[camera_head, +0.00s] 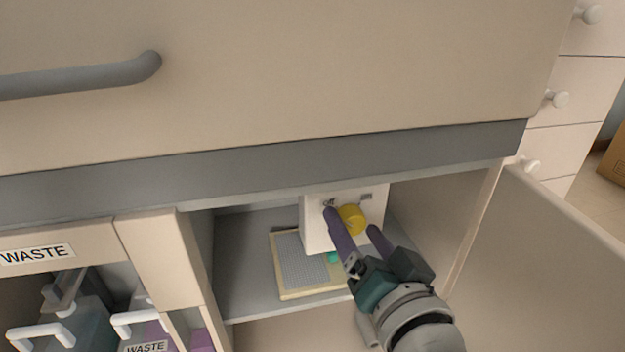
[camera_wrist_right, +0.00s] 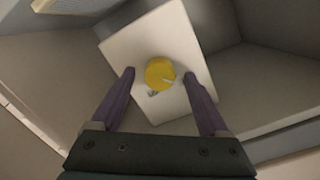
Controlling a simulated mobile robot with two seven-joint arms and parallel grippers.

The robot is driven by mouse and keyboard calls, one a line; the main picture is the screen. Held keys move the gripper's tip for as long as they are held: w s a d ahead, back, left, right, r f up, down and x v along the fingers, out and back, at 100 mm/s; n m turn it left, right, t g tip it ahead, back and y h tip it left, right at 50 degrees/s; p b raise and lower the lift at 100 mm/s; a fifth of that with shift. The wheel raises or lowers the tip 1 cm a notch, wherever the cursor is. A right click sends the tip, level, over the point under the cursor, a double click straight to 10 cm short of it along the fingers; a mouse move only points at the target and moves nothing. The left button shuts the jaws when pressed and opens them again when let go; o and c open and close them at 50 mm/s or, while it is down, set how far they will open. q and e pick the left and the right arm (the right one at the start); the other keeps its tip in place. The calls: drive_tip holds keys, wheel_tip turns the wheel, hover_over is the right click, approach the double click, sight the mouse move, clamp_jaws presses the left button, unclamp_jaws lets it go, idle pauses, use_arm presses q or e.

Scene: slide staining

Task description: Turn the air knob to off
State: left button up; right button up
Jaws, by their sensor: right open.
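The air knob (camera_head: 351,218) is a round yellow dial on a white box (camera_head: 314,228) inside the open cabinet. In the right wrist view the knob (camera_wrist_right: 160,74) carries a pale pointer mark toward its lower right, and a small dark label shows just below it on the white box (camera_wrist_right: 127,43). My right gripper (camera_head: 350,221) is open, its two purple fingers on either side of the knob. In the wrist view the right gripper (camera_wrist_right: 160,76) has gaps between each finger and the knob, so it holds nothing. My left gripper is not in view.
A framed grey mesh panel (camera_head: 304,267) lies on the cabinet shelf (camera_head: 236,262), left of my gripper. An open door (camera_head: 545,262) stands at the right. A grey ledge (camera_head: 270,158) runs above the opening. Waste containers (camera_head: 85,322) stand at the lower left.

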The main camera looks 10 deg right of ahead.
drive_tip(key=s+r+p, duration=0.1)
drive_tip(key=s+p, duration=0.3)
drive_tip(key=s, duration=0.5)
drive_tip(key=shift+s+d, duration=0.15)
drive_tip(key=shift+s, duration=0.1)
